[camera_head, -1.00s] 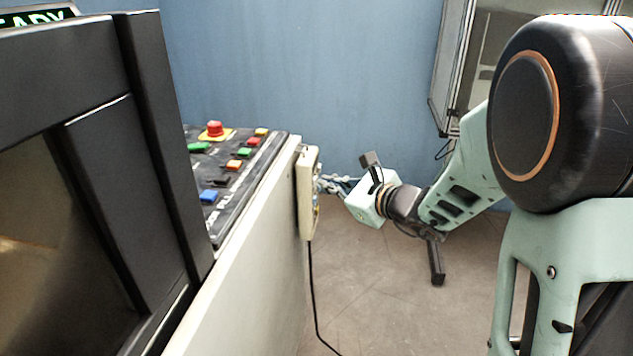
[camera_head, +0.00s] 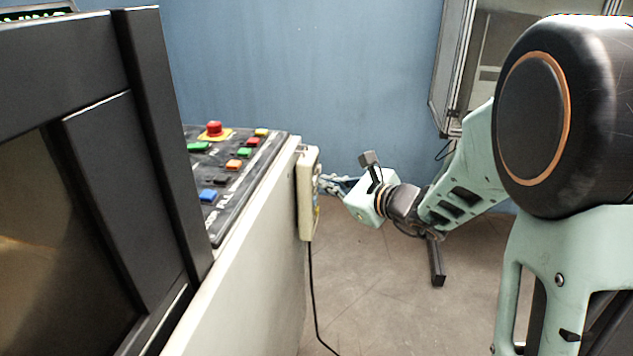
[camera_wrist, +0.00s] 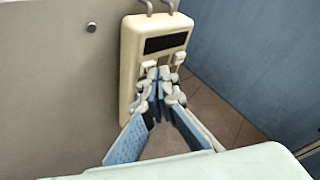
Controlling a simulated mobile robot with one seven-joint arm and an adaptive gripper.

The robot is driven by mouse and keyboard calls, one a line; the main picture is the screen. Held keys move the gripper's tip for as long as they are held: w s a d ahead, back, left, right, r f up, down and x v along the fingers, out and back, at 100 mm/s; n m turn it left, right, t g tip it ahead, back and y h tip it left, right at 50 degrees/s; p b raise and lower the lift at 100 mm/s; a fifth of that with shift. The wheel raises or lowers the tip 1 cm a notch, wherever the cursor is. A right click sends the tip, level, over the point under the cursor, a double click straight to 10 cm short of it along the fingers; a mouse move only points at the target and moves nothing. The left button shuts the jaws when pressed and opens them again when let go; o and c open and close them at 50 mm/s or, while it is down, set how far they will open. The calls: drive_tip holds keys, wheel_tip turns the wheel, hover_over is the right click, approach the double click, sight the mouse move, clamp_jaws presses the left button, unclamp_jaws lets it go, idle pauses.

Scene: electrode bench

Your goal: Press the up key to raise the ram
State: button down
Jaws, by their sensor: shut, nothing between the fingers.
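A cream hand pendant (camera_head: 307,195) hangs on the side of the cream machine cabinet. It also shows in the wrist view (camera_wrist: 131,62), upright, with a dark display window (camera_wrist: 165,43) near its top. Pale keys sit below the window, one of them to the right (camera_wrist: 178,59). My gripper (camera_wrist: 159,73) is shut and empty, its fingertips at the key area. It also shows in the head view (camera_head: 324,183), reaching the pendant's face from the right. The fingers hide some keys. I cannot tell which is the up key, or whether the tips touch one.
A dark control panel (camera_head: 228,165) with coloured buttons and a red mushroom button (camera_head: 214,129) tops the cabinet (camera_head: 240,275). A black cable (camera_head: 312,290) hangs from the pendant to the floor. A status sign (camera_head: 35,15) is partly cut off.

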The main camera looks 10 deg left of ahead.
drive_tip(key=shift+d, duration=0.65)
drive_tip(key=shift+s+d, duration=0.1)
drive_tip(key=shift+d, duration=2.4)
